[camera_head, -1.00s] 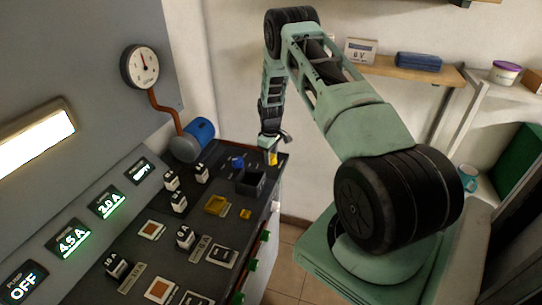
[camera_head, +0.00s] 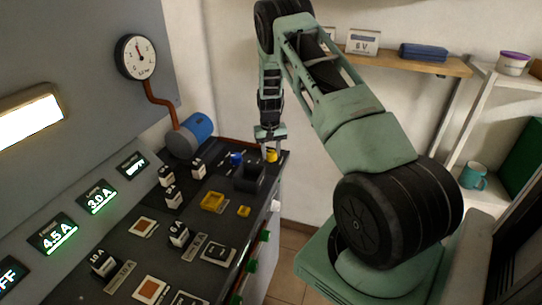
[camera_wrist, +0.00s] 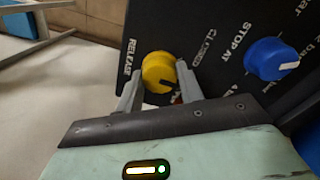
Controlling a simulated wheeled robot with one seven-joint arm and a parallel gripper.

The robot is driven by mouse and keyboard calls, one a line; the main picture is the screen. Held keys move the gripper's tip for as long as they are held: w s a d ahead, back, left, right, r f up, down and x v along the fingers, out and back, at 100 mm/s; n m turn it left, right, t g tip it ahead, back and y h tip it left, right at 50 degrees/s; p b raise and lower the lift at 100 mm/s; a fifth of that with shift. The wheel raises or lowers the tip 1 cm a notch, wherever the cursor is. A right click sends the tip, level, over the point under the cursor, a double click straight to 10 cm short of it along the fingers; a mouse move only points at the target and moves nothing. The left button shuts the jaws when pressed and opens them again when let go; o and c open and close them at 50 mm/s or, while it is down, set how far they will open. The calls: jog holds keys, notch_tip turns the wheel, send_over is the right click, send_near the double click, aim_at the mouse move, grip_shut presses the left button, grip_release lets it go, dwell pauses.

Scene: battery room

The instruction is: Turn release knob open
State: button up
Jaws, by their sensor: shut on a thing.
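The yellow release knob (camera_wrist: 158,72) sits on the black panel beside the printed words RELEASE and CLOSED in the wrist view. A dark pointer mark shows on its lower right side, near CLOSED. My gripper (camera_wrist: 160,88) is shut on the knob, one finger on each side. In the head view the knob (camera_head: 271,155) is at the far right corner of the console, with my gripper (camera_head: 269,140) over it from above. A blue knob (camera_wrist: 272,59) marked STOP AT stands to its right in the wrist view; it also shows in the head view (camera_head: 236,158).
A black box-like holder (camera_head: 249,177) stands on the console close to the yellow knob. A round gauge (camera_head: 136,56) and a blue cylinder (camera_head: 190,135) are at the back left. A wooden shelf (camera_head: 400,62) is on the wall.

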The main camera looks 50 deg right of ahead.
aim_at(270, 152)
jog(key=m+b, duration=0.1)
jog(key=m, duration=0.3)
jog(key=shift+m, duration=0.3)
jog(key=shift+m+b, duration=0.65)
jog(key=shift+m, duration=1.25)
jog(key=shift+r, duration=0.1)
jog(key=o, duration=1)
notch_tip(270, 152, up, 17)
jog(key=b, duration=0.2)
jog(key=shift+w+r+b, duration=0.15)
jog(key=shift+w+b, duration=0.15)
jog(key=shift+b, duration=0.1)
